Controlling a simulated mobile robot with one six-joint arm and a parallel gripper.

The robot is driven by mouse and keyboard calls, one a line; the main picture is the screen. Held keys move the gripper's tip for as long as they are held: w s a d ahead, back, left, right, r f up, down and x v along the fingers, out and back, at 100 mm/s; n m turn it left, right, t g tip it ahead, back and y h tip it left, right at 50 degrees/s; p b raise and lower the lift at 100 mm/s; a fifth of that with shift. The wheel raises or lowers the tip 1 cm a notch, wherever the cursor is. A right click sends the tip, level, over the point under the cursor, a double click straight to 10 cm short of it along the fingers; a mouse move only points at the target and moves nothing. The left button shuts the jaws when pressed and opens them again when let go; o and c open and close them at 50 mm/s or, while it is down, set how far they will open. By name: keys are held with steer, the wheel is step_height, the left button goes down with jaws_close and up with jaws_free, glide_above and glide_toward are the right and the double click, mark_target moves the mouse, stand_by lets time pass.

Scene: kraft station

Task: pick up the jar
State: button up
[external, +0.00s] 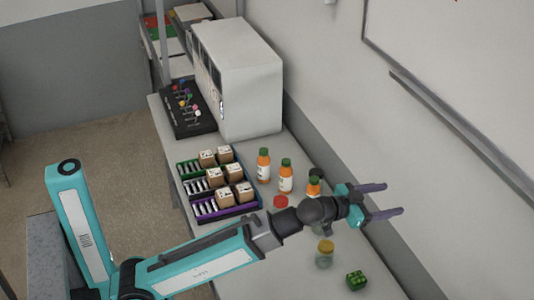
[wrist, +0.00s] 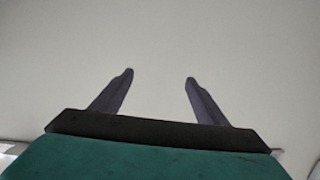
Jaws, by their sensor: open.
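A small clear jar with a yellow lid (external: 324,254) stands upright on the table, below my gripper in the external view. My gripper (external: 394,199) is open and empty, held above the table and pointing toward the wall at the right. Its two purple-grey fingers (wrist: 158,92) stand apart in the wrist view, with only a plain pale surface beyond them. The jar does not show in the wrist view.
A green block (external: 357,280) lies right of the jar. Orange bottles with green caps (external: 286,176) and a red lid (external: 281,201) stand behind. Coloured trays with boxes (external: 228,200) are to the left. A white machine (external: 249,85) stands at the back. The wall is close on the right.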

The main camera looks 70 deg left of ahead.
steer(key=w+a+f+m+g, duration=0.1)
steer(key=a+f+g, duration=0.15)
steer(key=f, duration=0.35)
steer(key=w+a+f+m+g, duration=0.1)
steer(key=a+f, duration=0.3)
steer(key=f, duration=0.3)
steer(key=m+g+h+p, duration=0.2)
steer(key=m+g+h, duration=0.1)
steer(key=m+h, duration=0.15)
glide_above(321, 245)
steer(key=w+d, duration=0.5)
step_height(321, 245, down, 18)
steer(key=r, duration=0.1)
steer(key=s+a+f+h, duration=0.1)
steer(key=s+a+f, duration=0.1)
steer(key=s+a+f+t+h+p, duration=0.1)
steer(key=s+a+h, duration=0.1)
steer(key=shift+a+f+m+h, duration=0.2)
steer(key=shift+f+m+h, duration=0.05)
steer(key=shift+f, duration=0.1)
steer(key=shift+s+a+f+t+p, duration=0.55)
steer(key=shift+s+f+p, duration=0.1)
steer(key=shift+f+p, duration=0.2)
steer(key=shift+s+a+f+n+t+p, duration=0.15)
steer(key=shift+s+f+n+p, duration=0.15)
steer(key=shift+f, duration=0.2)
steer(key=shift+s+a+f+n+t+p, duration=0.1)
steer(key=shift+s+f+n+t+p, duration=0.1)
steer(key=shift+f+n, duration=0.25)
